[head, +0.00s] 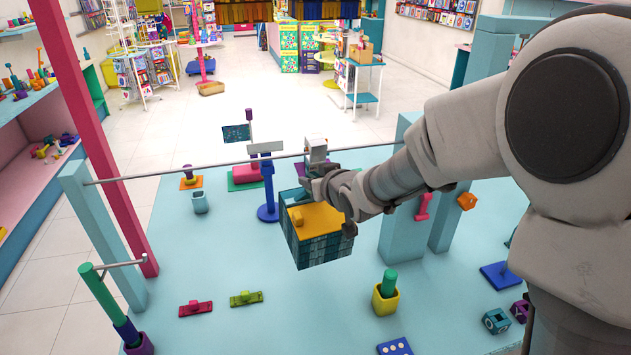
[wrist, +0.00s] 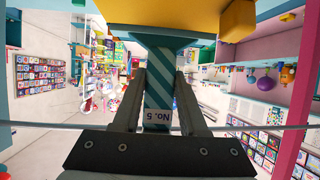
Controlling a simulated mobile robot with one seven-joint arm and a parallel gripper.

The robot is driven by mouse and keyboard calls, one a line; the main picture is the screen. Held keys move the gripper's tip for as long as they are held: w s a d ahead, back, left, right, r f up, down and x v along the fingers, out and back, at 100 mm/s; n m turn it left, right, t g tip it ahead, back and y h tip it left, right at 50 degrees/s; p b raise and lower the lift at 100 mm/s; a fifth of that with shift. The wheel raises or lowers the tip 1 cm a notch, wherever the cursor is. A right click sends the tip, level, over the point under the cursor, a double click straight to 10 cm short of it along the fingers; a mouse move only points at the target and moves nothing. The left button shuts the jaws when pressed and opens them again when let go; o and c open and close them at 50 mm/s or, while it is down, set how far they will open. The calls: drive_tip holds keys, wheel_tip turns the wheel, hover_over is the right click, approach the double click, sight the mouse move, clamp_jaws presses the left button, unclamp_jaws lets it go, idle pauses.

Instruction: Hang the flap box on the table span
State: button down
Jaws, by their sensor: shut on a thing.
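The flap box (head: 322,248) is dark teal with a yellow top, and it is held off the table top, slightly tilted, in the middle of the head view. My gripper (head: 318,186) is above it. In the wrist view the fingers (wrist: 160,78) are shut on a striped teal piece of the box (wrist: 157,95) with a "No. 5" label. The table span (head: 200,167) is a thin grey rod that runs behind or beside my gripper. It also crosses the wrist view (wrist: 255,129). Whether the box touches the rod is hidden by my gripper.
A teal post (head: 92,225) carries the rod's left end; a teal post (head: 402,205) stands at the right. A blue stand (head: 268,190) is close behind the box. A yellow cup with a green peg (head: 386,296) and small pieces are on the light-blue table top (head: 230,325).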

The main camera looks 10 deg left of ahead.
drive_tip(key=shift+w+a+r, duration=0.15)
drive_tip(key=shift+w+a, duration=0.05)
drive_tip(key=shift+w, duration=0.25)
drive_tip(key=shift+w+a+r, duration=0.1)
drive_tip(key=shift+w+a, duration=0.1)
drive_tip(key=shift+w, duration=0.2)
drive_tip(key=shift+w+a+f, duration=0.1)
drive_tip(key=shift+w+f, duration=0.05)
drive_tip(key=shift+a+f+b, duration=0.1)
drive_tip(key=shift+f+b, duration=0.2)
drive_tip(key=shift+b, duration=0.15)
idle(0.3)
drive_tip(key=shift+w+a+f+b, duration=0.5)
drive_tip(key=shift+w+f+b, duration=0.3)
drive_tip(key=shift+b, duration=0.35)
idle(0.7)
drive_tip(key=shift+s, duration=0.1)
